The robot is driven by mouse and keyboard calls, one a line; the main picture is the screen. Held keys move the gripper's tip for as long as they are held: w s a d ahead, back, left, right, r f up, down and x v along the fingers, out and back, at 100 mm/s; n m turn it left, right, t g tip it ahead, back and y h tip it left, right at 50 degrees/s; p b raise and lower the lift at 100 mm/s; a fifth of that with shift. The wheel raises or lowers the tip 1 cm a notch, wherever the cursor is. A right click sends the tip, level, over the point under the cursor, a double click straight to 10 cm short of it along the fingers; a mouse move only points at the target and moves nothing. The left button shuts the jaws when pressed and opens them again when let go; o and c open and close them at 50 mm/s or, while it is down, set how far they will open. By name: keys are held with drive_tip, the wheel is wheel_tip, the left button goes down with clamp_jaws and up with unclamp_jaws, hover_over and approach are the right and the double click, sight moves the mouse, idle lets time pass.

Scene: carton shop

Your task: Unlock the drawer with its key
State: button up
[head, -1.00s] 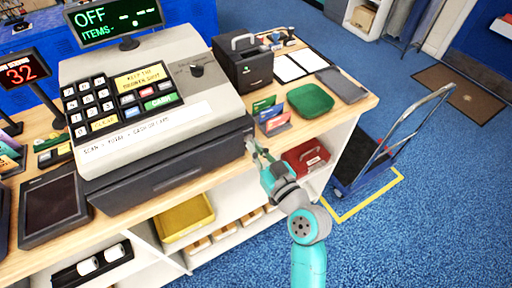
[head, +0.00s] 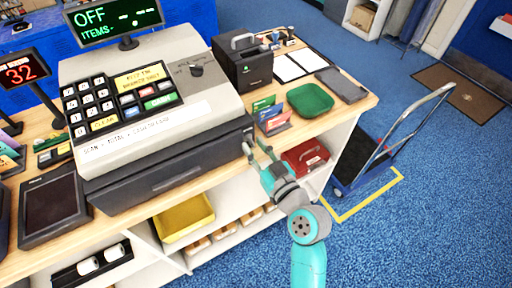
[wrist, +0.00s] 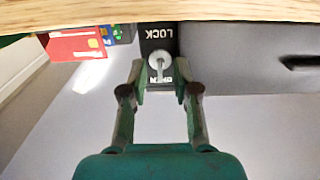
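The dark drawer (head: 140,187) under the cash register is shut. In the wrist view, a black lock plate (wrist: 158,38) on the drawer front carries upside-down LOCK and OPEN labels. A pale round lock with a thin key-like piece (wrist: 160,64) sits on it, the thin part pointing toward OPEN; I cannot clearly tell key from lock cylinder. My gripper (head: 257,146) is at the drawer's right end. In the wrist view, its fingers (wrist: 160,76) are open, one on each side of the thin piece, with visible gaps. The lock is hidden in the head view.
The cash register (head: 150,100) stands above the drawer. Colored cards (head: 270,117) and a green tray (head: 310,100) lie right of it. A red box (head: 305,157) sits on the shelf below. A hand cart (head: 375,165) stands right; blue floor is open in front.

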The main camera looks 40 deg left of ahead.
drive_tip(key=v, duration=1.2)
idle(0.3)
drive_tip(key=s+d+f+m+t+h, duration=0.3)
drive_tip(key=d+f+m+h, duration=0.3)
drive_tip(key=d, duration=0.4)
drive_tip(key=s+d+f+m+t+h, duration=0.35)
drive_tip(key=d+f, duration=0.35)
drive_tip(key=d, duration=0.3)
drive_tip(key=s+d+r+m+h, duration=0.2)
drive_tip(key=s+d, duration=0.4)
drive_tip(key=s, duration=0.3)
drive_tip(key=s+d+r+m+t+h, duration=0.1)
drive_tip(key=s+d+h, duration=0.4)
drive_tip(key=s, duration=0.5)
drive_tip(key=shift+d+r+m, duration=0.55)
drive_tip(key=shift+d+r, duration=0.1)
drive_tip(key=shift+d, duration=0.4)
drive_tip(key=shift+s+a+t, duration=0.1)
drive_tip(key=shift+a+t, duration=0.05)
drive_tip(key=shift+t, duration=0.1)
